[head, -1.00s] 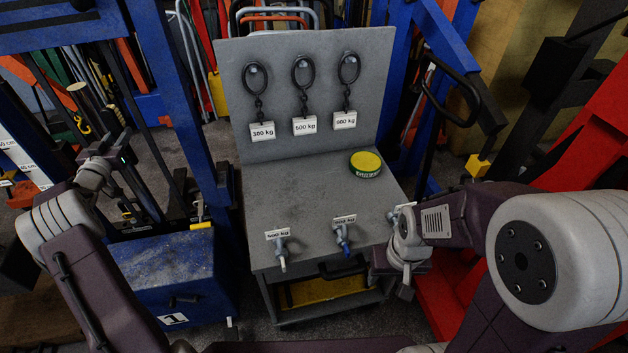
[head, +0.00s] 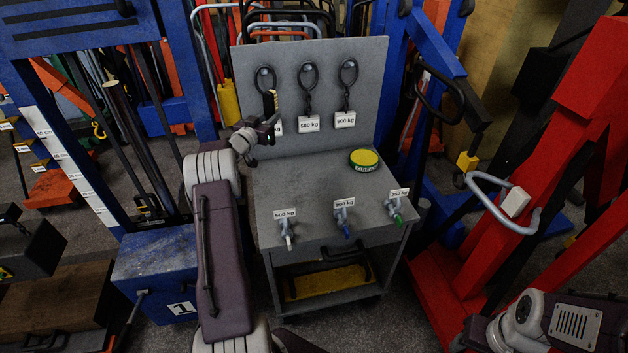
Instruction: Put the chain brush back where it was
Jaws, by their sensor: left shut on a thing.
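The chain brush (head: 270,102), dark with a row of tan bristles, stands roughly upright in my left gripper (head: 268,124). The gripper is shut on its lower end, above the back left of the grey cart top. In the picture the brush overlaps the left chain sling (head: 265,77) and part of its tag; I cannot tell whether they touch. My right gripper (head: 463,340) is low at the right, partly cut off by the frame edge, away from the cart; its jaws cannot be made out.
The grey cart (head: 300,180) has a back panel with two more chain slings, tagged 500 kg (head: 308,124) and 900 kg (head: 344,120). A green-yellow tin (head: 364,160) stands on its top. A blue frame stands left, a red one (head: 470,270) right.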

